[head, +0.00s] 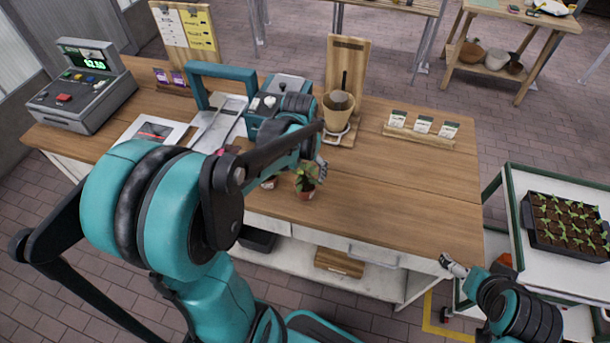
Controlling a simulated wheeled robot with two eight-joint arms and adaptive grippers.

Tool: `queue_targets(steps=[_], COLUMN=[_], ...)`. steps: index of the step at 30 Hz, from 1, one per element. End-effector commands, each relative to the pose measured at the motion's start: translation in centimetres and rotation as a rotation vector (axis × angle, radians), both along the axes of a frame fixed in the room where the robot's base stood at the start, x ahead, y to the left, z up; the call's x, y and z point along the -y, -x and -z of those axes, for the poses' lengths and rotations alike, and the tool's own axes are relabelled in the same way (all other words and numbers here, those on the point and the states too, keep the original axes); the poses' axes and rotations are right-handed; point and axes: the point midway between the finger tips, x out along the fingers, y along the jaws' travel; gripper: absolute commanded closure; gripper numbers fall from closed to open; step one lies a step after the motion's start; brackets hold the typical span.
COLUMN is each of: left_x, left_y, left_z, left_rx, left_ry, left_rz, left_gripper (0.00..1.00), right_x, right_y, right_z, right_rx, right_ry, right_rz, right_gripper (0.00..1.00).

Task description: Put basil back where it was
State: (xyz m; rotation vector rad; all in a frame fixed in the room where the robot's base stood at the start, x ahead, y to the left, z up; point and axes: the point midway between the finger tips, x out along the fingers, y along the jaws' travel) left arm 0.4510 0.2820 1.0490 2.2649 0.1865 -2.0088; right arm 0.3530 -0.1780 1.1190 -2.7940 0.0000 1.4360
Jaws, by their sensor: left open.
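A small leafy green plant, likely the basil (307,177), stands in a terracotta pot near the front edge of the wooden counter (420,205). My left gripper (321,163) is just behind and to the right of its leaves. It is small in view and partly hidden by my arm; it is open, and I cannot tell whether it touches the plant. Another small pot (268,184) is mostly hidden behind my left arm. My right gripper (450,264) is low, beside the counter's front right corner, and its jaws are too small to read.
A scale with a display (82,85) stands at the left. A brown pot on a stand (338,110) and a seed packet rack (420,128) are at the back. A white cart with a seedling tray (568,226) is at the right. The counter's right part is clear.

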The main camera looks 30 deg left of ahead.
Motion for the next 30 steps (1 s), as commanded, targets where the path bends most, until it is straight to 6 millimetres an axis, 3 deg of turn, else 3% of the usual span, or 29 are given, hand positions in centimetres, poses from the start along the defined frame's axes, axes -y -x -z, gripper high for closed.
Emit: queue_targets(steps=[3, 11, 21, 30], left_x=[0.0, 1.0, 7.5, 10.3], left_y=[0.3, 1.1, 6.9, 9.7], left_z=[-2.2, -4.4, -7.9, -8.0], left_rx=[0.000, 0.029, 0.319, 0.490], left_ry=[0.000, -0.007, -0.045, -0.042], left_rz=[0.000, 0.012, 0.109, 0.159], left_gripper=[0.22, 0.22, 0.22, 0.22], right_x=[0.0, 0.0, 0.0, 0.0], right_y=[0.0, 0.0, 0.0, 0.0], right_z=[-0.7, -1.0, -1.0, -1.0], right_rx=[0.000, 0.000, 0.000, 0.000], right_ry=[0.000, 0.000, 0.000, 0.000], right_rz=[0.000, 0.000, 0.000, 0.000], right_gripper=[0.00, 0.00, 0.00, 0.00])
